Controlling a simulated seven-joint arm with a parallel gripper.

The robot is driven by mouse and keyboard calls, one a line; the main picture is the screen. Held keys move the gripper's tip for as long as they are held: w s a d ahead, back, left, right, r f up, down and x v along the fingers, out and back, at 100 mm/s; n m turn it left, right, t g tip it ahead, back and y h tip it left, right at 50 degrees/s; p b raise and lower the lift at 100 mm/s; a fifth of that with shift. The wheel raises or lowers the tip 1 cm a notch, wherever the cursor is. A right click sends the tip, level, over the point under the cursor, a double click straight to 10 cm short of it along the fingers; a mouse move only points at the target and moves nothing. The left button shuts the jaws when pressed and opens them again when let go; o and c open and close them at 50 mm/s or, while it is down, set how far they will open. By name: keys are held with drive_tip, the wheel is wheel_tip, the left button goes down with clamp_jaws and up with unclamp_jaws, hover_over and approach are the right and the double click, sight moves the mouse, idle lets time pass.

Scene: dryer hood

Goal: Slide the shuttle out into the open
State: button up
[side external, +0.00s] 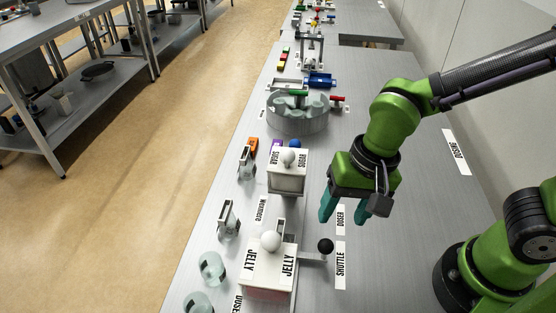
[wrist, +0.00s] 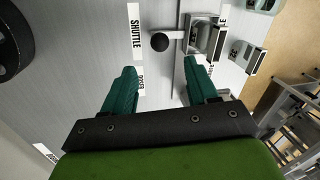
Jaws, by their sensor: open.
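The shuttle's black ball knob (side external: 325,246) sits at the end of a short rod on the right side of the white JELLY box (side external: 268,262). A SHUTTLE label (side external: 340,265) lies beside it on the bench. The shuttle's body is hidden. My gripper (side external: 344,214) points down, open and empty, above the bench beyond the knob, near the DOSER label (side external: 341,219). In the wrist view the knob (wrist: 160,42) shows ahead, between the lines of the two teal fingertips (wrist: 159,68) and apart from them.
A white SUGAR box (side external: 288,172) with a white knob stands left of my gripper. Clear cups (side external: 212,268) stand near the bench's left edge. A round glassy tray (side external: 296,118) and a blue bin (side external: 320,80) are farther back. The bench's right side is mostly clear.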

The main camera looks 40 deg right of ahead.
wheel_tip(320, 180, up, 8)
drive_tip(key=d, duration=0.1)
drive_tip(key=shift+s, duration=0.4)
drive_tip(key=shift+d+f, duration=0.1)
drive_tip(key=shift+f, duration=0.05)
drive_tip(key=w+d+r+n+t, duration=0.1)
drive_tip(key=d+t, duration=0.5)
drive_tip(key=d, duration=0.7)
wheel_tip(320, 180, up, 2)
drive_tip(key=shift+w+d+r+n, duration=0.15)
drive_tip(key=shift+w+n, duration=0.15)
drive_tip(key=shift+n, duration=0.6)
